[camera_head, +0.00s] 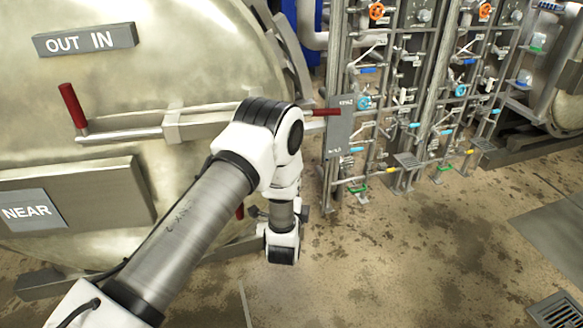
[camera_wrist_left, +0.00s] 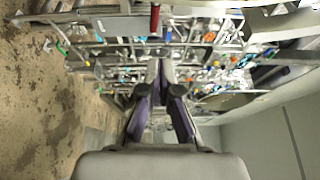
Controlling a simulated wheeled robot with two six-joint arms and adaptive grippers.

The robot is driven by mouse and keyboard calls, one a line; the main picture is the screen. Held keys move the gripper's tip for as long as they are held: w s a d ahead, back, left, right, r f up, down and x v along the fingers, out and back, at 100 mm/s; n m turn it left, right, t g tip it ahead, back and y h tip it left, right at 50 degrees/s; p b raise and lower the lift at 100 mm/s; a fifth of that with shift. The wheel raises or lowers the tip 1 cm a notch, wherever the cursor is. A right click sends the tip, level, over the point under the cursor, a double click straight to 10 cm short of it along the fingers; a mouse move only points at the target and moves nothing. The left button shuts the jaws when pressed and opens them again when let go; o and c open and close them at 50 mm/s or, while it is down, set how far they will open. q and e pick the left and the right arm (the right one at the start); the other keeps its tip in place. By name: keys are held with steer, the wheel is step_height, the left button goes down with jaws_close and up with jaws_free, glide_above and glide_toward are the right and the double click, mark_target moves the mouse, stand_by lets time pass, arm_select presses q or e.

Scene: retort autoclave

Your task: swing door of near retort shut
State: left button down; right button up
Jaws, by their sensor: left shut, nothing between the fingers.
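The near retort's door (camera_head: 200,80) is a large, dull metal disc filling the left of the head view. It bears an "OUT IN" plate (camera_head: 86,40) and a "NEAR" plate (camera_head: 32,211). A metal bar with an upright red handle (camera_head: 72,105) crosses it; another red grip (camera_head: 326,112) sticks out past my arm at right. My left arm hangs in front of the door's right part, hiding some of it. My left gripper (camera_wrist_left: 161,68) is shut and empty in the left wrist view; its fingers cannot be made out in the head view. A red handle (camera_wrist_left: 154,18) shows beyond the fingertips.
A rack of pipes and valves (camera_head: 400,100) with a grey panel (camera_head: 340,127) stands just right of the door. The stained floor (camera_head: 400,260) at lower right is open, with a drain grate (camera_head: 556,311) in the corner.

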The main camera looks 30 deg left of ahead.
arm_select(q)
steer(key=w+a+r+p, duration=0.1)
steer(key=w+a+r, duration=0.1)
steer(key=w+a, duration=0.6)
steer(key=x, duration=0.2)
steer(key=shift+w+d+p, duration=0.15)
steer(key=shift+w+p, duration=0.2)
steer(key=shift+w, duration=0.15)
arm_select(e)
steer(key=shift+a+r, duration=0.2)
steer(key=shift+r, duration=0.5)
